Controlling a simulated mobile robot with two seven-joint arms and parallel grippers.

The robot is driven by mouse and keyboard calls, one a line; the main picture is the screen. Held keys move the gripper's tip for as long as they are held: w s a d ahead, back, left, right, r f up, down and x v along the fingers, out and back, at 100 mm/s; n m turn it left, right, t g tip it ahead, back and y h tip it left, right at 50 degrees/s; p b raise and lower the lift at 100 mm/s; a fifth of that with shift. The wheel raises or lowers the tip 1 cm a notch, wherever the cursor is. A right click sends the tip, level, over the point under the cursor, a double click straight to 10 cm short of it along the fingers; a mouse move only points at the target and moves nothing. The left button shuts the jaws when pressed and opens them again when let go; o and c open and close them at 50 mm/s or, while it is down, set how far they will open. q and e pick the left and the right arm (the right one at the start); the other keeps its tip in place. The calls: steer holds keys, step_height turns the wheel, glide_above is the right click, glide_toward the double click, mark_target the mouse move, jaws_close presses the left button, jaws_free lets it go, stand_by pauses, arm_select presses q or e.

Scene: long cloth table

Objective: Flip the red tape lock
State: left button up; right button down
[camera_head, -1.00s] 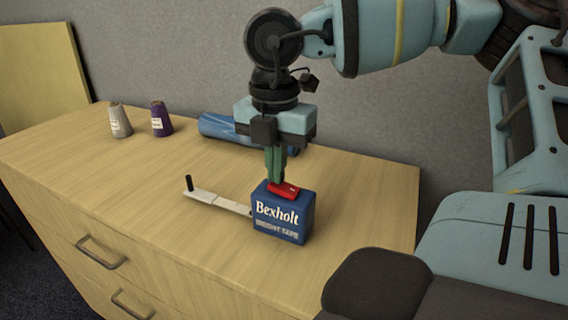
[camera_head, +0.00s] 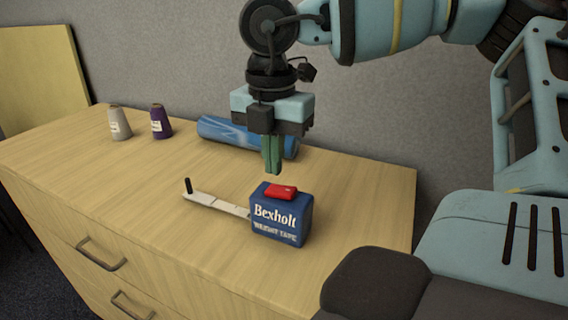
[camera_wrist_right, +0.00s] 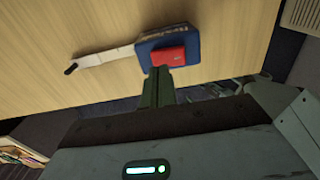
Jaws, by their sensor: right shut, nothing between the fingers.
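A blue tape measure (camera_head: 281,222) marked "Bexholt" stands upright on the wooden top. Its red lock (camera_head: 281,191) lies on the upper face. A pale strip of tape (camera_head: 218,203) with a dark end peg extends from it to the left. My right gripper (camera_head: 273,172) is shut and empty, pointing down just above the red lock, with a small gap. The right wrist view shows the fingers (camera_wrist_right: 158,80) near the red lock (camera_wrist_right: 167,56) and the blue case (camera_wrist_right: 182,40). My left gripper is not in view.
A grey spool (camera_head: 120,124) and a purple spool (camera_head: 160,122) stand at the back left of the wooden top (camera_head: 150,190). A blue roll (camera_head: 222,131) lies behind my right gripper. A wall rises behind. The front left of the top is clear.

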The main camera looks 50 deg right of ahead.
mark_target(274, 188)
step_height(274, 188, up, 4)
steer(key=shift+r+p, duration=0.1)
steer(key=shift+p, duration=0.4)
stand_by(0.6)
